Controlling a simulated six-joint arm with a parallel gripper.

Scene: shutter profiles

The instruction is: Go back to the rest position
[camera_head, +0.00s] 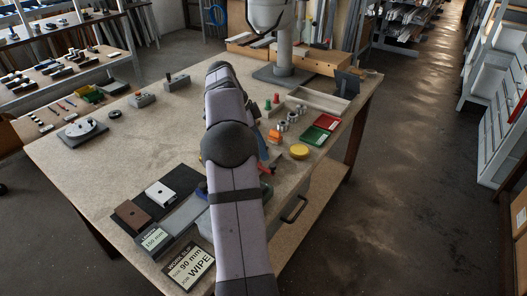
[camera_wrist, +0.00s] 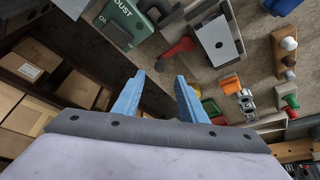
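My gripper shows in the wrist view (camera_wrist: 158,88) as two blue fingers standing apart, with nothing between them. It is open and empty. In the head view my grey arm hides most of it; only a sliver of blue shows beside the arm. The workbench (camera_head: 80,165) lies under the arm. No separate marker for a rest position is visible.
A brown block (camera_head: 132,214), a white block (camera_head: 160,193) and printed cards (camera_head: 190,268) lie at the bench's front left. A red tray (camera_head: 327,122), a green tray (camera_head: 316,136) and a yellow disc (camera_head: 299,151) lie right of my arm. The left middle is largely clear.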

